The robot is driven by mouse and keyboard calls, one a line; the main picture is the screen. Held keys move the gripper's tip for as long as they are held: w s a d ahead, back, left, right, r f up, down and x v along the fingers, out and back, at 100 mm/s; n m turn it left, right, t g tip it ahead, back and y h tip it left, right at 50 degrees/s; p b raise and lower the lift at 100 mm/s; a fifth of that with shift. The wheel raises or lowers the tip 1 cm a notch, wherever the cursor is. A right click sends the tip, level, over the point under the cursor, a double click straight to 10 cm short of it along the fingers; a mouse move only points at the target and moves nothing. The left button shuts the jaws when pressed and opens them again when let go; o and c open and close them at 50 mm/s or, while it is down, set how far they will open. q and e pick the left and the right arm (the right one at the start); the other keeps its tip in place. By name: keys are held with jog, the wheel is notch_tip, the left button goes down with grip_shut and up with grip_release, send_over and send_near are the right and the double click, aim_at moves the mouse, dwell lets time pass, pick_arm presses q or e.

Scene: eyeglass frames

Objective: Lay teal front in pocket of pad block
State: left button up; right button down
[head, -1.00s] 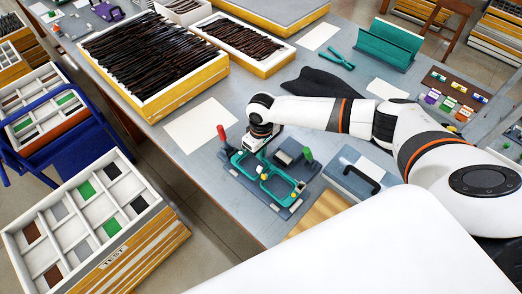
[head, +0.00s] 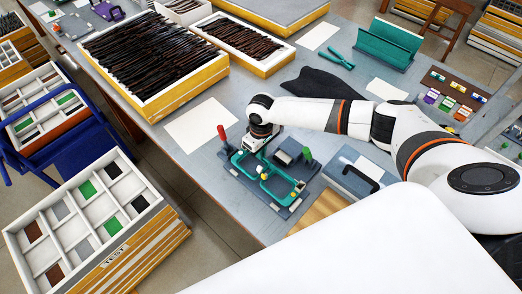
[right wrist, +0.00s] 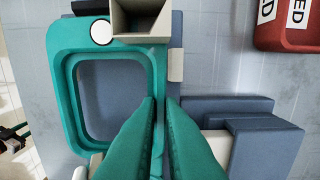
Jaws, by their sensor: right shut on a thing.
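The teal front (head: 276,195) is an eyeglass frame with two open lens rims, lying over the blue-grey pad block (head: 287,213) in the head view. In the right wrist view one rim of the teal front (right wrist: 65,110) surrounds a blue-grey face of the pad block (right wrist: 110,95). My right gripper (right wrist: 160,100) is shut on the edge of that rim. In the head view my right gripper (head: 257,147) comes down at the front's far end, its fingertips mostly hidden. I cannot tell whether the front is fully down in the pocket. My left gripper is out of view.
A grey-blue case with a black handle (head: 362,177) lies to the right. A white sheet (head: 201,123) lies to the left. Trays of dark frames (head: 155,60) stand behind.

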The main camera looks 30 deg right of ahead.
jog(key=shift+f+b, duration=0.55)
jog(key=shift+f, duration=0.45)
jog(key=shift+r, duration=0.15)
dwell(0.4)
jog(key=shift+r+p, duration=0.2)
jog(key=shift+p, duration=0.4)
jog(key=shift+p, duration=1)
dwell(1.1)
jog(key=shift+f, duration=0.35)
dwell(0.4)
jog(key=c, duration=1.5)
grip_release()
